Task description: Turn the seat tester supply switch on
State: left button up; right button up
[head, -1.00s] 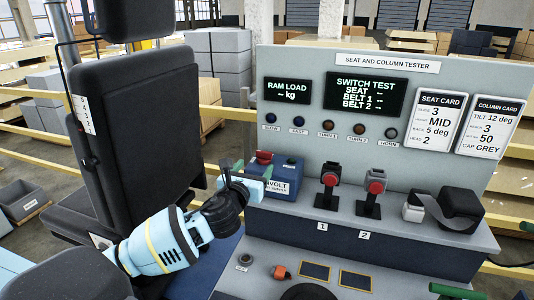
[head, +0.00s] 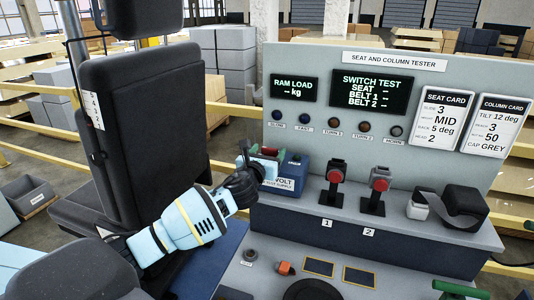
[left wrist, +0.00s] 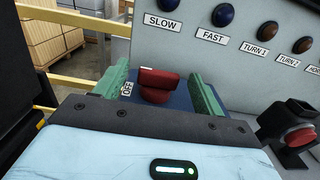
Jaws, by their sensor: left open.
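The 12 volt supply is a small blue box (head: 297,172) on the left of the tester's shelf. Its red switch (head: 269,151) sits on top; it also shows in the left wrist view (left wrist: 157,85), with an OFF label (left wrist: 128,88) to its left. My left gripper (head: 265,158) is at the box, its green fingers on either side of the switch. In the left wrist view the gripper (left wrist: 163,86) is open, with gaps between the switch and both fingers. The ON side of the label is hidden.
The seat's black backrest (head: 140,115) stands close on the left of my arm. Two buckles with red buttons (head: 337,177) stand right of the box. The grey panel (head: 330,140) with lamps and displays rises behind. The displays show dashes.

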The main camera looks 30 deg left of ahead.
pick_arm(q)
jog(key=c, duration=1)
